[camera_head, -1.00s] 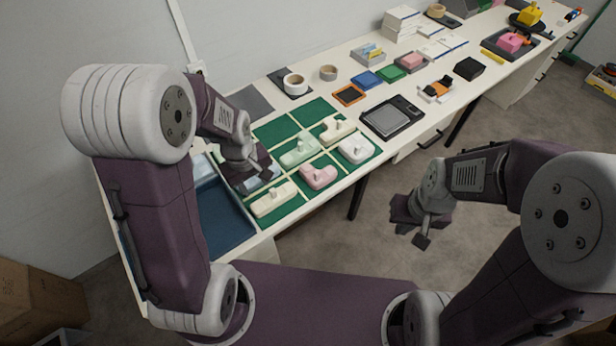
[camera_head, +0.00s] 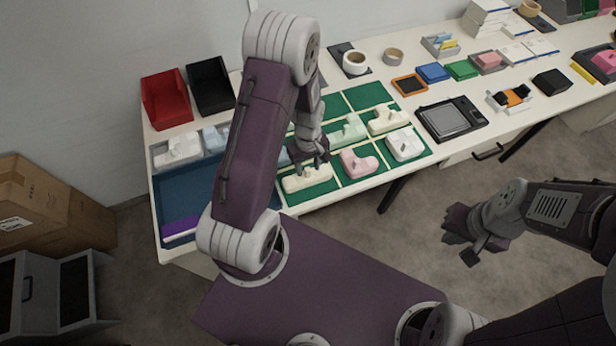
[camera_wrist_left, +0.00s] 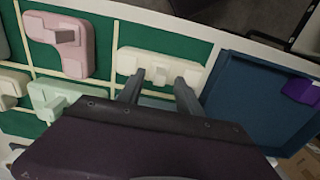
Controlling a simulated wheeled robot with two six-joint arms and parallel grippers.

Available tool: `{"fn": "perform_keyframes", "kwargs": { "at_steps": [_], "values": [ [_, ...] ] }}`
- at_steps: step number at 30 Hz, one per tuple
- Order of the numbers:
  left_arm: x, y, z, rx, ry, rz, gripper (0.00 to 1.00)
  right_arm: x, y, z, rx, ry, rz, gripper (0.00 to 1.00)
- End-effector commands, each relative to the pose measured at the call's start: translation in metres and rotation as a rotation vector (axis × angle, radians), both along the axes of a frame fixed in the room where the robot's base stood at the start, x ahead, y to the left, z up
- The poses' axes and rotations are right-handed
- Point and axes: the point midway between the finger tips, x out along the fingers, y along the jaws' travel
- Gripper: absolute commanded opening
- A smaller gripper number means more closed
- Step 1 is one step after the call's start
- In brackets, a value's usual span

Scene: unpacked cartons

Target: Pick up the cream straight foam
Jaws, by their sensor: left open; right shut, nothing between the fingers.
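The cream straight foam (camera_head: 307,179) lies on the green grid mat at its front left cell. It is a long bar with a raised knob in the middle. In the left wrist view the cream straight foam (camera_wrist_left: 196,73) lies just beyond my left gripper (camera_wrist_left: 158,82), whose two fingers are spread apart with the knob between their line of reach. In the head view my left gripper (camera_head: 315,158) is above the foam's back edge; whether it touches is unclear. My right gripper (camera_head: 462,245) is shut and empty, away from the table over the floor.
Pink (camera_head: 358,163), white (camera_head: 405,145), mint (camera_head: 348,130) and another cream foam (camera_head: 388,120) lie in neighbouring cells. A blue tray (camera_head: 178,205) with a purple piece (camera_head: 182,228) is at the left. Red (camera_head: 166,98) and black bins (camera_head: 210,86) stand behind.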

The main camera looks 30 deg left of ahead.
Motion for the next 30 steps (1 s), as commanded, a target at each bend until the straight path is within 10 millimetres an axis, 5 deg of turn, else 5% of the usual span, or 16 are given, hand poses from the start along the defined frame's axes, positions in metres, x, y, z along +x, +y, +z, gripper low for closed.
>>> {"fn": "perform_keyframes", "kwargs": {
  "at_steps": [5,12,17,30],
  "values": [
    [0.000,0.001,-0.026,0.000,0.003,0.000,0.42,0.000,0.000,0.002,0.000,0.000,0.000,0.00],
    [0.001,0.001,-0.029,0.001,-0.002,0.000,0.42,0.000,0.000,0.002,0.000,0.000,0.000,0.00],
    [0.001,0.001,-0.029,0.000,-0.001,0.000,0.00,0.000,0.000,0.002,0.000,0.000,0.000,0.00],
    [0.001,0.001,-0.022,0.001,-0.002,-0.001,0.00,0.000,0.000,0.001,0.000,0.000,0.000,0.00]
  ]
}}
